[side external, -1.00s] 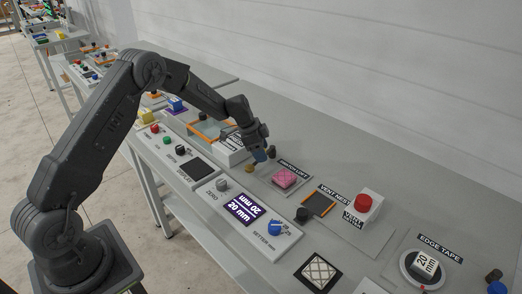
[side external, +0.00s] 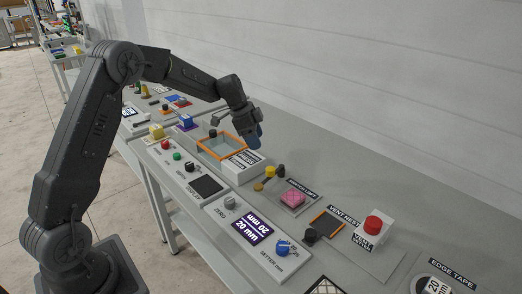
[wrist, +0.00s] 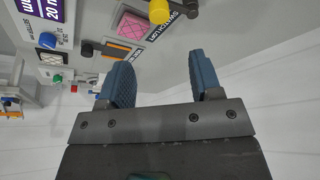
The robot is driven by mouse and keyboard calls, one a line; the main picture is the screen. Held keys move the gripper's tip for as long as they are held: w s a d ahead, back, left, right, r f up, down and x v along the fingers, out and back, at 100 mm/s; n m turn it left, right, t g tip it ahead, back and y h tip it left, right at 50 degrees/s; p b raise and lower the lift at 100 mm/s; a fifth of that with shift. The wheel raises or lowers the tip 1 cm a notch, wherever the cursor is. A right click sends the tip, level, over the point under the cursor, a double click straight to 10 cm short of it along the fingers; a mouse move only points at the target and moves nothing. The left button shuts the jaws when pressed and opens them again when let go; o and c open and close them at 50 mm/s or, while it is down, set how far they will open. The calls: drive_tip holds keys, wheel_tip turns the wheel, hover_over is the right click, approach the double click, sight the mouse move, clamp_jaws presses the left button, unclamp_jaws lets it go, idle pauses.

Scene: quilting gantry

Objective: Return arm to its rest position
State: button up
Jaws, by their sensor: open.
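My gripper (side external: 255,138) is raised above the bench, over the area behind the orange-framed clear tray (side external: 222,148). In the wrist view my gripper (wrist: 162,80) shows two blue fingers spread apart with nothing between them. My dark grey arm reaches over from the left and bends down at the wrist. The gripper touches nothing that I can see.
Below are a pink patterned block (side external: 293,198) on the swatch loft plate, a red button (side external: 373,226) on a white box, a purple 20 mm display (side external: 252,231) and a blue knob (side external: 283,247). A plain wall (side external: 400,90) stands behind the bench.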

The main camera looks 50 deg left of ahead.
drive_tip(key=shift+s+a+r, duration=0.15)
drive_tip(key=shift+r, duration=0.35)
drive_tip(key=s+d+r+n+y, duration=0.2)
drive_tip(key=s+d+r+n, duration=0.2)
drive_tip(key=s+d+r, duration=0.75)
drive_tip(key=s+d+n+t, duration=0.1)
drive_tip(key=s+n, duration=0.1)
drive_tip(key=s, duration=0.8)
drive_tip(key=s+d+n+t+y, duration=0.1)
drive_tip(key=s+d+n, duration=0.1)
drive_tip(key=s, duration=0.9)
drive_tip(key=shift+s+n, duration=0.15)
drive_tip(key=shift+n, duration=0.45)
